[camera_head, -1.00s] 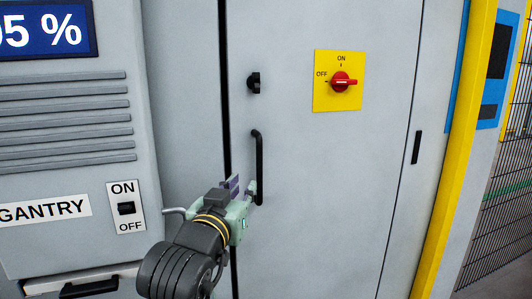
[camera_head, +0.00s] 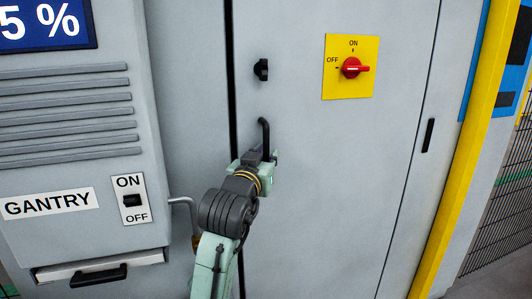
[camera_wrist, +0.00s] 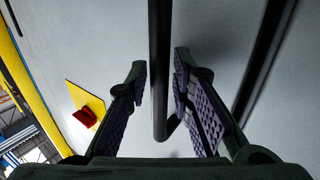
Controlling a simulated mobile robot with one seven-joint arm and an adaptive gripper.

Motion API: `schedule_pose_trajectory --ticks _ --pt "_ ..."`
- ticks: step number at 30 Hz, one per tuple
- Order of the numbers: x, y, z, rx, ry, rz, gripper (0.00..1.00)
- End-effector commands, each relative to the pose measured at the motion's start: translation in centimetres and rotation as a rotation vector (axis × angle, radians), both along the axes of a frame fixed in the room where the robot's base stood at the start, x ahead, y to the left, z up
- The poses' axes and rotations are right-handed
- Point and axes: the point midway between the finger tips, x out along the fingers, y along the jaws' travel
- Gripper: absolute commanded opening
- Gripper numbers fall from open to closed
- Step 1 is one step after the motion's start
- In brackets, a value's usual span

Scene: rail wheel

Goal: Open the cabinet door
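The grey cabinet door (camera_head: 330,190) looks closed, with a dark vertical gap along its left edge. Its black bar handle (camera_head: 264,132) is partly hidden behind my gripper (camera_head: 262,157) in the head view. In the wrist view, the handle (camera_wrist: 160,60) runs between the two fingers of my gripper (camera_wrist: 160,78). The purple-padded fingers are open, with a gap on each side of the bar. A black knob (camera_head: 261,70) sits on the door above the handle.
A yellow plate with a red rotary switch (camera_head: 351,67) is on the door, right of the handle. A grey gantry panel (camera_head: 75,170) projects at the left, with a black handle (camera_head: 98,276) below. A yellow post (camera_head: 467,150) and mesh fence (camera_head: 497,210) stand at the right.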

Motion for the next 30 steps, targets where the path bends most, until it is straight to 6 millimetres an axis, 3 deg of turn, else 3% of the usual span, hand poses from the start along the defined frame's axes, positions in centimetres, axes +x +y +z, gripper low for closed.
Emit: schedule_pose_trajectory --ticks 8,18,30 --pt "0.22 -0.06 -0.03 0.000 0.000 0.000 0.21" --pt "0.19 -0.05 -0.01 0.000 0.000 0.000 0.00" --pt "0.19 -0.04 -0.01 0.000 0.000 0.000 0.00"
